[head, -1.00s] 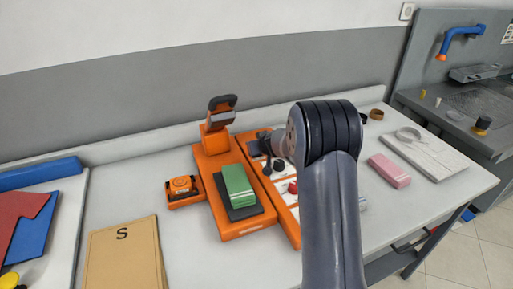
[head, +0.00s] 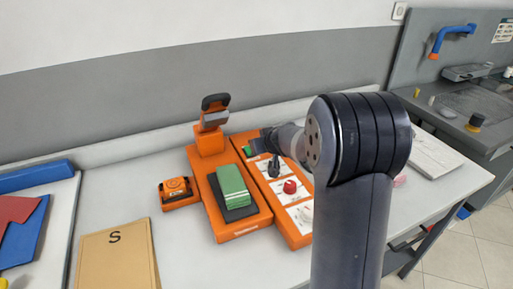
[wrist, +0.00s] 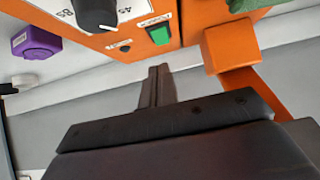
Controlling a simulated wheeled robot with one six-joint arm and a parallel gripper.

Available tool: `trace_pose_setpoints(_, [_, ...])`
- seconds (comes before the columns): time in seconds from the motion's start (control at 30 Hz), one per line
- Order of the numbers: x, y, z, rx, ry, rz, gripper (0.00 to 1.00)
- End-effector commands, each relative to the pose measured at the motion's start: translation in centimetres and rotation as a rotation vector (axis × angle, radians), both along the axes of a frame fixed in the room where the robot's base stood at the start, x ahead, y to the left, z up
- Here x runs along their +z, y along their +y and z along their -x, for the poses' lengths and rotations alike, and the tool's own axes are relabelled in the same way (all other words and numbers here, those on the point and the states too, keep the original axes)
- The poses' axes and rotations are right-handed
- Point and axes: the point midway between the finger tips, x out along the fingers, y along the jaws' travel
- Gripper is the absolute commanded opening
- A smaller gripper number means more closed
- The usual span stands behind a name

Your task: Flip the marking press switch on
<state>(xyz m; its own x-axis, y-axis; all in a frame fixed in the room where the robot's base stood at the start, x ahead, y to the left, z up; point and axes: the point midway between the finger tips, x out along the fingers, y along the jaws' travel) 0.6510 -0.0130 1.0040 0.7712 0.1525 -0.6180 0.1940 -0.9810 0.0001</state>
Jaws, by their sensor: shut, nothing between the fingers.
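The marking press (head: 234,231) is orange, with a raised head (head: 214,112) and a green folded cloth (head: 233,185) on its dark pad. An orange control panel (head: 297,237) runs along its right side. A green rocker switch (wrist: 160,33) shows on the panel in the wrist view, and a green spot, likely the same switch, shows in the head view (head: 248,151). I cannot tell which way the rocker is tipped. My gripper (wrist: 157,72) is shut and empty, its fingertips apart from the switch in the picture. In the head view my arm partly covers the panel's right side.
A black dial (wrist: 95,14) sits beside the switch, and a red knob (head: 290,187) is nearer on the panel. A purple object (wrist: 35,43) lies beyond the panel. A small orange device (head: 178,192) and a tan folder (head: 116,258) lie to the left.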

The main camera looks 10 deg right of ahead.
Motion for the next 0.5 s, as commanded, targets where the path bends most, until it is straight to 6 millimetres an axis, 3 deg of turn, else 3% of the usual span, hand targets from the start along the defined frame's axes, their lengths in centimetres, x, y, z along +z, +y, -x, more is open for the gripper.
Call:
trace_pose_setpoints(0.2, [0.92, -0.19, 1.13, 0.0, 0.0, 0.0, 0.0])
trace_pose_setpoints(0.5, [1.04, -0.23, 1.24, 0.001, 0.0, 0.001, 0.0])
